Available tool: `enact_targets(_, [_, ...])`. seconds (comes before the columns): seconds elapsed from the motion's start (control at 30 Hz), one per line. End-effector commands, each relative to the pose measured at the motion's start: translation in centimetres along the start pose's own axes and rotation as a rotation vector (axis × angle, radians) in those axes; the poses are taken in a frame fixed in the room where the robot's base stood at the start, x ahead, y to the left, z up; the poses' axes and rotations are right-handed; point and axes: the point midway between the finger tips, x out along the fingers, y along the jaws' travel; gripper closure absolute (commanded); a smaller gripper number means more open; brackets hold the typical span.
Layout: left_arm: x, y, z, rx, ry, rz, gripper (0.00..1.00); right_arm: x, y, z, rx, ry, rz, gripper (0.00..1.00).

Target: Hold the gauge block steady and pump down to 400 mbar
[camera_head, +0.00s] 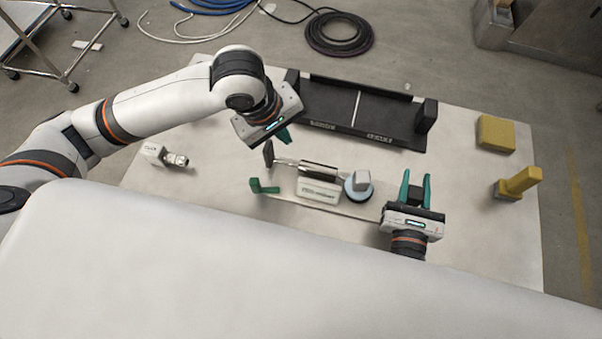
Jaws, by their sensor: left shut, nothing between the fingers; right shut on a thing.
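My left gripper (284,137) is shut and empty, above the table just right of the pump's dark upright handle (268,153). The pump has a shiny cylinder (318,170) on a pale labelled base (318,191), with a thin rod towards the handle. My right gripper (416,184) has its green fingers pointing to the table's back, on either side of a dark block (415,198), which looks like the gauge block. A thin pale line runs along the table towards this gripper. The gauge's reading cannot be made out.
A long black tray (358,112) lies behind. Yellow blocks (496,133) (519,183) stand right, a small white fitting (165,155) left. My pale body covers the front.

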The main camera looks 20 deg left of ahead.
Motion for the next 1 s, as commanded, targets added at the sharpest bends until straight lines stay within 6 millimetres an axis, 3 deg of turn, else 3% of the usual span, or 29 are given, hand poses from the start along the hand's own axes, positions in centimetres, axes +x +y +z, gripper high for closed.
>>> enact_targets(0.5, [0.0,0.2,0.2,-0.002,-0.001,0.000,1.00,-0.1,-0.1,0.4,-0.001,-0.009,-0.003,1.00])
enact_targets(0.8, [-2.6,3.8,4.4,-0.008,-0.037,0.005,1.00,-0.1,-0.1,0.4,-0.001,-0.009,-0.003,1.00])
enact_targets(1.0, [-2.6,4.9,5.3,0.001,-0.048,0.007,1.00,-0.1,-0.1,0.4,-0.001,-0.009,-0.003,1.00])
